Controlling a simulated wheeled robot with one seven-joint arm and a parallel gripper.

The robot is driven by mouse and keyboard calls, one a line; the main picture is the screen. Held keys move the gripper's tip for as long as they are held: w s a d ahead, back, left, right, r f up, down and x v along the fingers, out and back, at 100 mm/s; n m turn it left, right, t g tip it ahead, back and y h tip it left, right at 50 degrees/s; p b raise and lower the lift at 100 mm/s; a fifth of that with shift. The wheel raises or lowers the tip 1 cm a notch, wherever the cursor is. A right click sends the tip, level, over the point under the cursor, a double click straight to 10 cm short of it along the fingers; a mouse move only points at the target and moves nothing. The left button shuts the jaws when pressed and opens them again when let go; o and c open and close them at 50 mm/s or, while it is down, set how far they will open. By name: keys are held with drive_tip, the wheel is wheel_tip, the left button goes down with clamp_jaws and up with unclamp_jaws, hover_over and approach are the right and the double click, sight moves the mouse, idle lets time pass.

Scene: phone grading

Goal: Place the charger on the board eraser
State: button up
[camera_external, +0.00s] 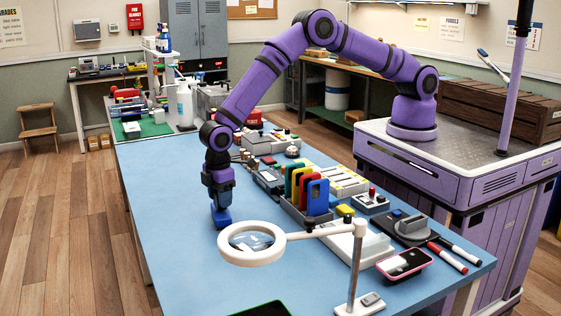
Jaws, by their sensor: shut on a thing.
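My gripper (219,198) points straight down over the left-middle of the blue table. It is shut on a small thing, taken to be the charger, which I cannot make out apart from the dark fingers. A bright blue block (222,217), which looks like the board eraser, is directly under the fingertips, low at the tabletop. I cannot tell whether the held thing touches it.
A magnifier ring (251,243) on a stand (356,268) is just in front of my gripper. A holder with coloured phones (317,197) stands to the right. A pink-edged phone (404,264) and markers (447,257) lie farther right. The table's left side (165,220) is clear.

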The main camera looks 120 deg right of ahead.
drive_tip(key=shift+f, duration=0.25)
drive_tip(key=shift+f, duration=0.15)
drive_tip(key=o, duration=0.9)
